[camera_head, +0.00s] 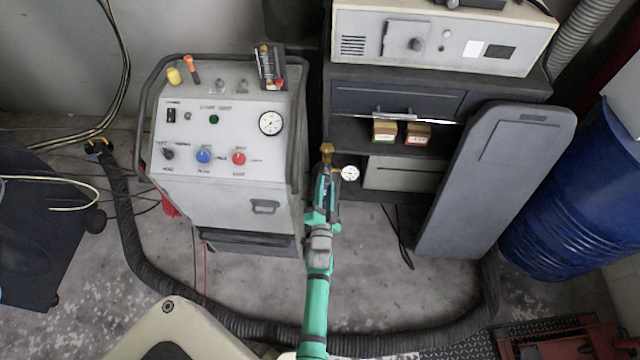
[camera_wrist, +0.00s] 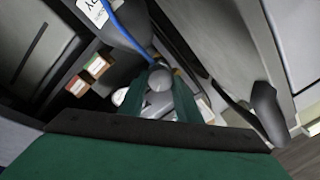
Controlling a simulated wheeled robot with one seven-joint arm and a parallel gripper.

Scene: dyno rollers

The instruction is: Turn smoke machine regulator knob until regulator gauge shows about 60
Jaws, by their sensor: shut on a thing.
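The smoke machine (camera_head: 230,185) is a pale grey cabinet with a sloped control panel, left of centre in the head view. A small white regulator gauge (camera_head: 349,173) sits at its right side, beside a brass fitting (camera_head: 327,150). The gauge is too small to read. My gripper (camera_head: 324,182) is at the regulator, just left of the gauge, and hides the regulator knob in the head view. In the wrist view my gripper (camera_wrist: 158,98) is shut on a rounded grey part, the knob (camera_wrist: 160,78). Part of the white gauge (camera_wrist: 119,96) shows edge-on beside the fingers.
A larger panel gauge (camera_head: 270,123) and red and blue knobs are on the cabinet. A dark shelf unit (camera_head: 395,98) with small boxes stands behind right. A grey panel (camera_head: 500,180) and blue drum (camera_head: 570,200) are right. A hose (camera_head: 140,260) crosses the floor.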

